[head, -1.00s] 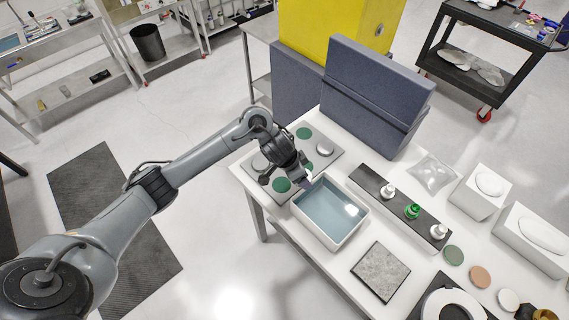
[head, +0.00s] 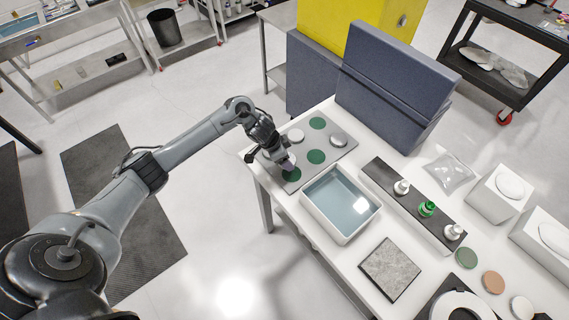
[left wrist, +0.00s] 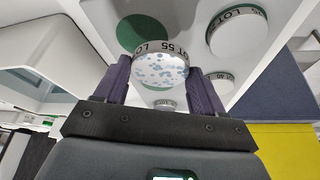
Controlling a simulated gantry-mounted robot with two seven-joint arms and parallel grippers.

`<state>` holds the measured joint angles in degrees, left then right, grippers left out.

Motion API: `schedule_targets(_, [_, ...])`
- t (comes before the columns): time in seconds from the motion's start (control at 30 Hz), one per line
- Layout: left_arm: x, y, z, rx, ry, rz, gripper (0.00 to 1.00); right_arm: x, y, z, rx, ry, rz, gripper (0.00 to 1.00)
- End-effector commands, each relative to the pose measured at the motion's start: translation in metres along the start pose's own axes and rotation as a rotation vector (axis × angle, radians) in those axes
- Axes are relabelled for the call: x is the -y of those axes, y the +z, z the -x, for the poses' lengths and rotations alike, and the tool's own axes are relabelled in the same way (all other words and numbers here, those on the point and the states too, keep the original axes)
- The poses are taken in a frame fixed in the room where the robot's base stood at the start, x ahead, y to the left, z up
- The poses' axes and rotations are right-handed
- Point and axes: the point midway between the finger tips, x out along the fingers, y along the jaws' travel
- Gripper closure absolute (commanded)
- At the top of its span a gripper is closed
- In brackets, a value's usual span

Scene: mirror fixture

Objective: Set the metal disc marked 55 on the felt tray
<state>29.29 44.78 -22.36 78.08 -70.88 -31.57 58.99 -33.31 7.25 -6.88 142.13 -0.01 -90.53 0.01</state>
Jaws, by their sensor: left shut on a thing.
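The metal disc marked 55 (left wrist: 160,68) is between the purple fingers of my left gripper (left wrist: 163,85). Its rim reads "LOT 55" and its face is pale with bluish speckles. In the head view my left gripper (head: 287,164) is over the near side of the grey felt tray (head: 333,154), close to a green felt circle (head: 290,175). The held disc is mostly hidden there by the gripper. Two more green circles show bare on the tray, and a silver disc (head: 338,139) and a pale disc (head: 296,136) sit on it. My right gripper is not in view.
A white basin with a blue-grey inside (head: 340,203) stands just right of the tray. A dark rack with small bottles (head: 427,209) and a stone slab (head: 390,267) are farther right. Tall blue-grey panels (head: 395,95) stand behind the tray.

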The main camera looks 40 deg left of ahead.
Motion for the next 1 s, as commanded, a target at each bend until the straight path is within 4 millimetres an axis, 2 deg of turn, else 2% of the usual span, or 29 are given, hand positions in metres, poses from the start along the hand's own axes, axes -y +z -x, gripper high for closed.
schedule_targets(0.4, [0.001, 0.015, -0.035, 0.000, -0.001, 0.001, 0.57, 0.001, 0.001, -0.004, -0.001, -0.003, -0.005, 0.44])
schedule_targets(0.83, [0.001, 0.017, -0.040, 0.000, 0.000, 0.000, 0.57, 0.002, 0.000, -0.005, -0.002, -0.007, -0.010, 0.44])
schedule_targets(0.87, [0.000, 0.017, -0.041, 0.001, 0.000, 0.000, 0.29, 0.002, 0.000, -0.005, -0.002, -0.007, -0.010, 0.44])
schedule_targets(1.0, [0.000, 0.017, -0.040, 0.001, 0.000, 0.000, 0.08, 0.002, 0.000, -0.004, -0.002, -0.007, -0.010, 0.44])
